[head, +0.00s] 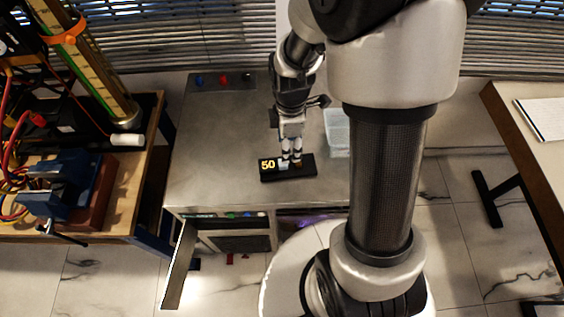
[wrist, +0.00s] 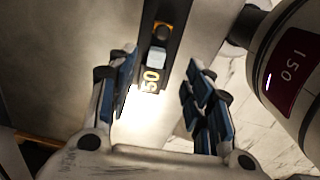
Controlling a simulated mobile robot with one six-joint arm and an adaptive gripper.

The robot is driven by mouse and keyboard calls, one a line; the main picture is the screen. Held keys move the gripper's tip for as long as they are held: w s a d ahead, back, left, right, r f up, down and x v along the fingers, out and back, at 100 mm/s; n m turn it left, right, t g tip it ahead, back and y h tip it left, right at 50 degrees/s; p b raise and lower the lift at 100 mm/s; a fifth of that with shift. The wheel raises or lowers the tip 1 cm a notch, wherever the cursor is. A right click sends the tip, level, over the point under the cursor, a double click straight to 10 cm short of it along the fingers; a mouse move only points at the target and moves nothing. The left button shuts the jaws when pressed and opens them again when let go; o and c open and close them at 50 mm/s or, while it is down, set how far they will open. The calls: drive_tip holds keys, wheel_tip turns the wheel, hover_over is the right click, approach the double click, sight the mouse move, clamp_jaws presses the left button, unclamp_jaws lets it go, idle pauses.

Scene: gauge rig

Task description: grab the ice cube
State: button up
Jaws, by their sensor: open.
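The ice cube is a small pale block (wrist: 157,57) on a black bar (wrist: 176,50), beside a yellow number 50, in the wrist view. In the head view the pale cube (head: 283,163) sits on the same black bar (head: 305,174) on the metal worktop, partly hidden by my fingers. My gripper (head: 291,158) points down just over the bar. In the wrist view my gripper (wrist: 160,82) is open and empty, with its blue-padded fingers on either side of the bar. I cannot tell whether the fingertips reach down to the cube's height.
The metal worktop (head: 210,140) is mostly clear. A clear bin (head: 338,130) stands right of my gripper. A cabinet door (head: 180,265) hangs open at the front. A wooden bench (head: 140,180) with a blue vise (head: 60,190) is at left, another table (head: 520,110) at right.

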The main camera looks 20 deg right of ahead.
drive_tip(key=f+b, duration=0.1)
drive_tip(key=f, duration=0.3)
drive_tip(key=f+b, duration=0.2)
drive_tip(key=f, duration=0.2)
drive_tip(key=shift+w+a+f, duration=0.15)
drive_tip(key=shift+w+f, duration=0.05)
drive_tip(key=shift+f, duration=0.05)
drive_tip(key=shift+r, duration=0.1)
drive_tip(key=shift+c, duration=0.3)
drive_tip(key=c, duration=0.9)
